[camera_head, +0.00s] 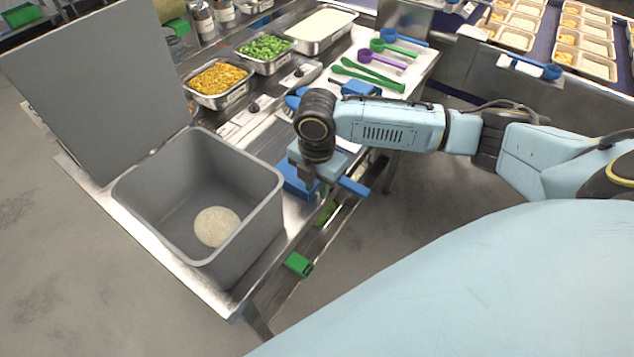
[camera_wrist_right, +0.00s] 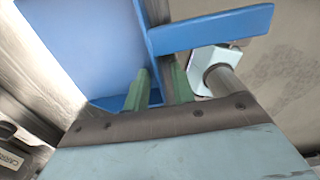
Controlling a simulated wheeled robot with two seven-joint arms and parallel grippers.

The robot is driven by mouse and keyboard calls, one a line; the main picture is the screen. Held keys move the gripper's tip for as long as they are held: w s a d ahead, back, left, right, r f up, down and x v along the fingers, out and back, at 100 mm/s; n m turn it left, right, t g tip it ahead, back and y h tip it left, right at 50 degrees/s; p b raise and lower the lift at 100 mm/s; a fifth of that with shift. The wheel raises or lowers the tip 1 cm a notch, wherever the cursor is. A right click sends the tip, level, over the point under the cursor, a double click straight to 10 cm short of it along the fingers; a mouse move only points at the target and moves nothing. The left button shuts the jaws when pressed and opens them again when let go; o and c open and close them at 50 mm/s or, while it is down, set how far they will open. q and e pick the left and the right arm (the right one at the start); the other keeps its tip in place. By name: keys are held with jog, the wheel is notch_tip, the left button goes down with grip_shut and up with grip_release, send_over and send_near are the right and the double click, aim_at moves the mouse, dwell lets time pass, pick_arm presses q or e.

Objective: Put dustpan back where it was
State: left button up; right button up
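The blue dustpan (camera_head: 298,180) is at the front edge of the steel table in the head view, right of the grey bin. Its handle (camera_head: 354,187) sticks out to the right. My right gripper (camera_head: 312,186) points down at it and covers its middle. In the right wrist view the dustpan (camera_wrist_right: 85,45) fills the upper left, with the handle (camera_wrist_right: 215,30) running right. The green fingers (camera_wrist_right: 162,88) are a little apart, close to the dustpan's blue wall. I cannot tell whether they clamp it. My left gripper is not in view.
A grey bin (camera_head: 135,190) with a white rice mound (camera_head: 217,227) stands at the left. Food pans with corn (camera_head: 218,78) and green vegetables (camera_head: 264,47) stand behind. Coloured scoops (camera_head: 385,57) lie at the back right. A green block (camera_head: 298,264) sits below the table edge.

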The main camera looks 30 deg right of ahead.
notch_tip(320, 180, up, 12)
jog(key=p, duration=0.1)
jog(key=shift+r+p, duration=0.15)
jog(key=shift+p, duration=0.15)
dwell(0.3)
